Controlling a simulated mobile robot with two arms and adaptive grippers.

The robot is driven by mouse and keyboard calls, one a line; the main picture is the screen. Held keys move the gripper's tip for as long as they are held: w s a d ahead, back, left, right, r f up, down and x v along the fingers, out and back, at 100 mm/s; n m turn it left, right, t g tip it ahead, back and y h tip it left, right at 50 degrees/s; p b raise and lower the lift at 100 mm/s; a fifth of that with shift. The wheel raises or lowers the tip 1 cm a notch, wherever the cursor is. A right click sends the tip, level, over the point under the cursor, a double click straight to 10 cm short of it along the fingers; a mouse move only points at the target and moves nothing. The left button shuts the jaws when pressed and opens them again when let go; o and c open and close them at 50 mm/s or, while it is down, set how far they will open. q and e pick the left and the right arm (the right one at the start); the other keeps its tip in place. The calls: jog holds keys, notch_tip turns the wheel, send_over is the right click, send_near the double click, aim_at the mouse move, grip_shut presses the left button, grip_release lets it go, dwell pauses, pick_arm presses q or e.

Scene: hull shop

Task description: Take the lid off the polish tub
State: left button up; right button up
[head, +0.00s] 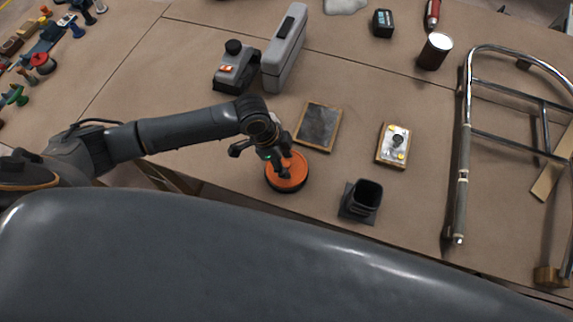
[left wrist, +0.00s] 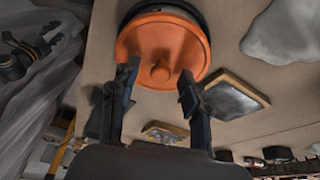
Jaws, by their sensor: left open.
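The polish tub (head: 287,187) is a low dark round tub on the workbench near its front edge. Its orange lid (head: 291,172) sits on top, with a small round knob (left wrist: 160,73) in the middle, seen in the left wrist view. The lid fills the upper middle of that view. My left gripper (head: 271,161) is over the lid's left side in the head view. In the left wrist view its two fingers (left wrist: 158,88) are apart, on either side of the knob, with nothing held. I cannot tell how far above the lid the fingertips are. My right gripper is not in view.
A dark framed slate (head: 319,126) lies just behind the tub. A small plate with a knob (head: 394,145) and a dark square cup (head: 362,198) are to the right. A chrome frame (head: 464,150) stands farther right. Grey cases (head: 285,48) are behind. Bare bench (head: 400,90) lies between.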

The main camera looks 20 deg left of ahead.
pick_arm(q)
grip_shut()
